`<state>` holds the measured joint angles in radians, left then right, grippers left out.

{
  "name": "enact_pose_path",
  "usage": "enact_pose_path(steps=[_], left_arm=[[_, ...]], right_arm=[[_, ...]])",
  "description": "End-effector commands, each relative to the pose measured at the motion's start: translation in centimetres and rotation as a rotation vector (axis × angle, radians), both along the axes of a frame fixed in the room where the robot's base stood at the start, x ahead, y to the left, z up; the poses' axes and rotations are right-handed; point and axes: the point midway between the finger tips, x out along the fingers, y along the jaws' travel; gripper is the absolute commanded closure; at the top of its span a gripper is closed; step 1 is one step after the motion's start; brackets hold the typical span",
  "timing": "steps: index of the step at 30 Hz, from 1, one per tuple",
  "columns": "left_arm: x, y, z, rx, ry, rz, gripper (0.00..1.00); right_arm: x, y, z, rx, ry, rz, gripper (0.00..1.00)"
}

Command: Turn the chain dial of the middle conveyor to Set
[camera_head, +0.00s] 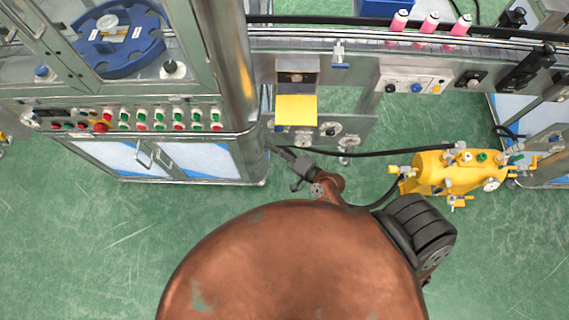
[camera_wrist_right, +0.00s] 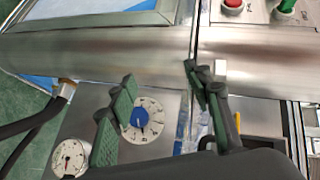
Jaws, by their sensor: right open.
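A round white dial with a blue centre (camera_wrist_right: 139,118) shows in the right wrist view on a metal panel, between my open fingers. A second white dial with a thin needle (camera_wrist_right: 69,158) is to its lower left. My right gripper (camera_wrist_right: 160,88) is open and empty, with green-padded fingers apart on both sides of the blue-centred dial; I cannot tell if they touch it. In the head view a panel with round dials (camera_head: 330,128) hangs below the conveyor (camera_head: 330,34), and my right gripper (camera_head: 286,156) is just below it. The dial markings are too small to read. My left gripper is not in view.
A cabinet with red and green buttons (camera_head: 160,114) stands at the left. A yellow box (camera_head: 296,109) sits above the dials. A black hose (camera_head: 390,152) runs to a yellow machine (camera_head: 445,170) at the right. Pink bottles (camera_head: 428,24) stand on the conveyor.

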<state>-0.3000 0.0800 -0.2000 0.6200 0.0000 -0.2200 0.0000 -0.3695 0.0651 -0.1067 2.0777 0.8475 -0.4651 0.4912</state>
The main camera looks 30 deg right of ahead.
Motion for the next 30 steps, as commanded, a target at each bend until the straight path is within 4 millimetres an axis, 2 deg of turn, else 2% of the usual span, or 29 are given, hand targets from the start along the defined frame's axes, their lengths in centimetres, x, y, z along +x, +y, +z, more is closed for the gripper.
enact_pose_path(steps=[9,16,22,30], left_arm=[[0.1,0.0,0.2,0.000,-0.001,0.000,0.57],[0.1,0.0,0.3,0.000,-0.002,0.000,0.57],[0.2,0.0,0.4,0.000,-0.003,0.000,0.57],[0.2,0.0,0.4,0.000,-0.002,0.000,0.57]], right_arm=[[-2.3,-0.6,-5.7,-0.172,0.098,0.061,0.54],[-3.8,-1.2,-9.1,-0.260,0.155,0.092,0.54],[-4.5,-1.5,-10.6,-0.301,0.180,0.109,0.54],[-4.7,-1.6,-11.0,-0.310,0.186,0.113,0.54]])
